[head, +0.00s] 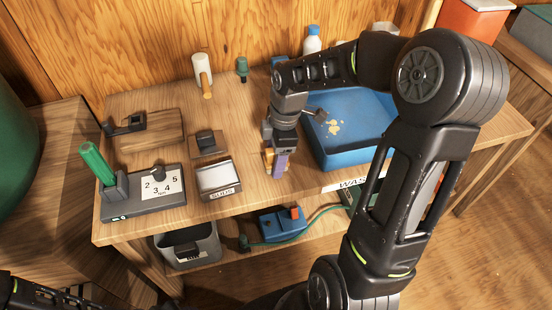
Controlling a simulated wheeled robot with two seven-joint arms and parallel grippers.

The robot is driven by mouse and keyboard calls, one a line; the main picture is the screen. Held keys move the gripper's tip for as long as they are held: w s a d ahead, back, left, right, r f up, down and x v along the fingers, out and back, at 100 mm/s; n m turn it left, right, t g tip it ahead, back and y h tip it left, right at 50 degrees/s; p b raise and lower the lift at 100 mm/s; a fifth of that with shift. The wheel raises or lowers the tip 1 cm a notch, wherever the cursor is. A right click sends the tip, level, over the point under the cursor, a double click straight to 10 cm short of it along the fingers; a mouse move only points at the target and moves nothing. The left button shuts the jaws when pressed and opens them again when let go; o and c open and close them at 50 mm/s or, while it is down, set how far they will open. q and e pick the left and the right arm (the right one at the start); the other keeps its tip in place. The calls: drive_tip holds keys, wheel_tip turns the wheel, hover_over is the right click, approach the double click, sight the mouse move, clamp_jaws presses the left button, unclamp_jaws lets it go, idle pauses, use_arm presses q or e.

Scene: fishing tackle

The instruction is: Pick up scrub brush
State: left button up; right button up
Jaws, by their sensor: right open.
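My right gripper (278,150) points down over the middle of the table, just left of the blue tray. It is open. Right at its fingertips is a purple thing (282,166) with a tan part (268,160) beside it, which looks like the scrub brush. The gripper hides most of it, and I cannot tell whether the fingers touch it. My left gripper is out of view; only a dark piece of my left arm shows at the bottom left.
The blue tray (345,164) holds yellowish bits. To the left stand a box labelled SUDS (219,189), a dark block on a wooden board (207,140) and a grey device with a green handle (145,206). Bottles stand at the back. A grey bin (204,242) sits below.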

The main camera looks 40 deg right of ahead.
drive_tip(key=shift+f, duration=0.5)
drive_tip(key=shift+c, duration=0.5)
clamp_jaws()
